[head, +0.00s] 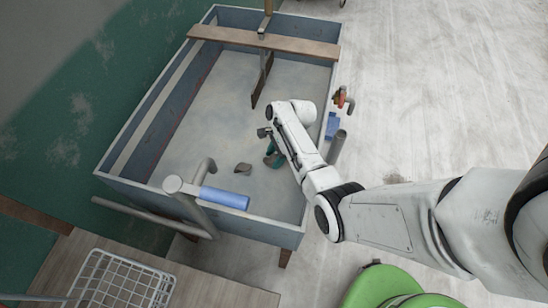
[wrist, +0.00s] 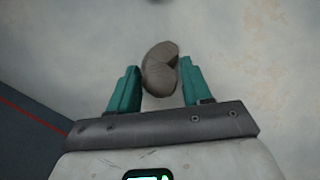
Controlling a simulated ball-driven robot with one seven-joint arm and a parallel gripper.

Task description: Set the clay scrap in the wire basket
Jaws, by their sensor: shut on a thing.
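A grey-brown clay scrap (wrist: 160,72), rounded with a notch on one side, is between the teal fingers of my gripper (wrist: 157,88) in the wrist view. My gripper is shut on it. In the head view my gripper (head: 272,158) is low inside the blue-grey trough, and the held scrap is hard to make out there. Whether the scrap touches the trough floor cannot be told. The white wire basket (head: 132,263) is at the lower left of the head view, on a wooden surface, well away from my gripper.
Another grey lump (head: 242,169) lies on the trough floor left of my gripper. The trough (head: 140,187) has raised walls. A wooden board (head: 265,42) spans the far end.

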